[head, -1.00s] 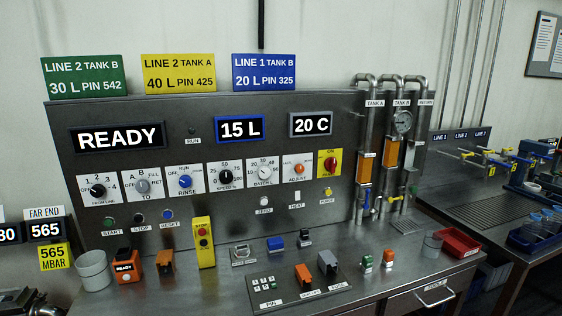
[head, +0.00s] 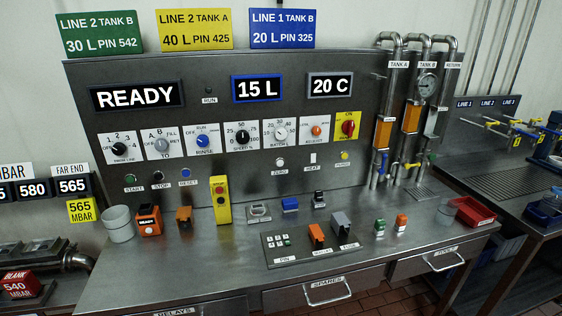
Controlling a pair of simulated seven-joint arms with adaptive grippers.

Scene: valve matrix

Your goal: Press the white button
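A round white button (head: 280,162) sits low on the dark metal panel (head: 350,130), above a label reading ZERO. To its right is a small white rectangular piece (head: 313,158) above a label reading HEAT. To its right again is a yellow button (head: 345,156). At the panel's lower left are green (head: 130,180), black (head: 158,177) and blue (head: 185,173) buttons, labelled START, STOP and RESET. Neither of my grippers is in view, and nothing covers the white button.
The metal bench (head: 190,270) below holds a grey cup (head: 119,225), a yellow control box (head: 220,200), a keypad plate (head: 282,255), several small switches and a red tray (head: 471,212). Pipes (head: 427,60) rise at the panel's right. The bench's front left is clear.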

